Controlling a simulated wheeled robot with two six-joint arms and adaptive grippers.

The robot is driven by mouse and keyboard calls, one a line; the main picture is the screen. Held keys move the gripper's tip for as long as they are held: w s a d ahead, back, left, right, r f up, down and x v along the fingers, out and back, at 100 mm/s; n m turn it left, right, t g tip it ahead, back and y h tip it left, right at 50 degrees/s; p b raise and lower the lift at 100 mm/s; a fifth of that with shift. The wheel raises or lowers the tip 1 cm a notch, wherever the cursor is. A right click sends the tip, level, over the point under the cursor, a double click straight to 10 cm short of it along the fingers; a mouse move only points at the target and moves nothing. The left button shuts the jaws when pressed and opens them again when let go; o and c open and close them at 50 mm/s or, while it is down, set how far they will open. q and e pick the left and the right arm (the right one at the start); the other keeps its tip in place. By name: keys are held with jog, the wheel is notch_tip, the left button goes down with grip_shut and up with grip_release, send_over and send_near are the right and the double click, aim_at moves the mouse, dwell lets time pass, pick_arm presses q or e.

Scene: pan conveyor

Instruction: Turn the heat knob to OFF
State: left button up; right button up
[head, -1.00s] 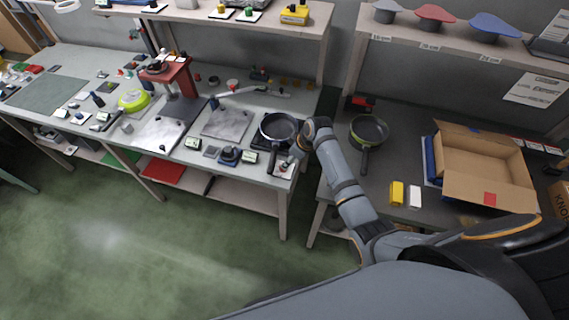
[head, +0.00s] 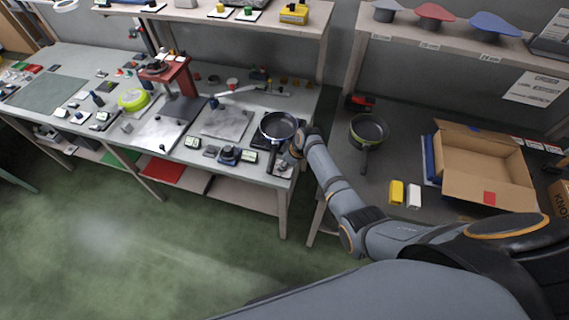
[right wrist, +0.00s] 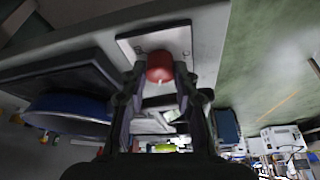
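The heat knob (right wrist: 160,67) is a red, round knob on a pale square plate (right wrist: 128,45) in the right wrist view. A white mark shows at its lower edge. My right gripper (right wrist: 160,78) is open, with one finger on each side of the knob; I cannot tell whether either finger touches it. In the head view my right gripper (head: 290,158) is over the knob's plate (head: 283,171) at the table's front right corner and hides most of the knob. My left gripper is not in view.
A dark pan (head: 278,125) sits on the burner just behind the knob; its bluish side (right wrist: 65,108) shows in the right wrist view. A second pan (head: 368,130) and an open cardboard box (head: 480,165) are on the right table. A small display (head: 228,155) stands left of the knob.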

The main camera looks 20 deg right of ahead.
grip_shut()
jog(key=shift+n, duration=0.3)
jog(key=n+b, duration=0.1)
jog(key=n, duration=0.1)
jog(key=n+g+y+b, duration=0.1)
jog(key=n+b, duration=0.1)
jog(key=shift+w+d+f+g, duration=0.1)
jog(key=shift+w+f+g, duration=0.1)
jog(key=shift+g, duration=0.1)
jog(key=n+g+b, duration=0.1)
jog(key=n+b, duration=0.2)
jog(key=n, duration=0.1)
jog(key=shift+y, duration=0.4)
jog(key=shift+w+r+n+g+b, duration=0.15)
jog(key=shift+n+g+b, duration=0.65)
jog(key=shift+n+b, duration=0.85)
jog(key=shift+r, duration=0.1)
jog(key=o, duration=0.9)
grip_release()
jog(key=shift+c, duration=0.2)
